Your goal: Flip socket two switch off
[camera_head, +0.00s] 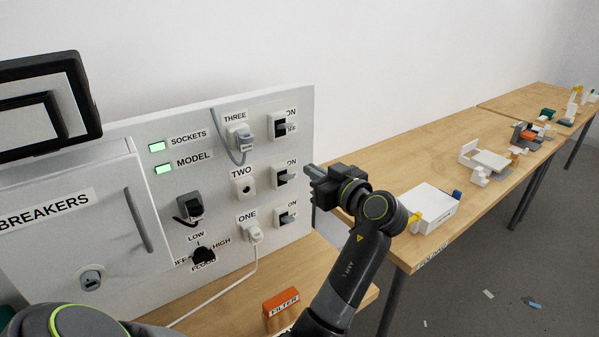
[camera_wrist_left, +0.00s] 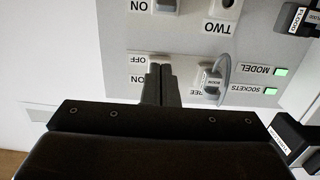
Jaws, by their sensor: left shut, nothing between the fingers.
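The socket two switch (camera_head: 287,178) is a dark rocker with a grey lever in the middle row of the white panel, below an ON label; its position is hard to tell. In the left wrist view, which is upside down, part of this switch (camera_wrist_left: 167,5) shows at the top edge. The socket TWO outlet (camera_head: 245,188) is empty. My left gripper (camera_head: 309,173) is shut and empty, just right of the socket two switch in the head view; contact cannot be told. In the wrist view its fingertips (camera_wrist_left: 160,70) overlap the socket three switch area. My right gripper is not in view.
Socket three's switch (camera_head: 284,127) is above and socket one's switch (camera_head: 287,216) below. Grey and white plugs sit in sockets three (camera_head: 240,138) and one (camera_head: 253,233). SOCKETS (camera_head: 157,147) and MODEL (camera_head: 163,169) lights glow green. An orange FILTER block (camera_head: 281,302) lies in front.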

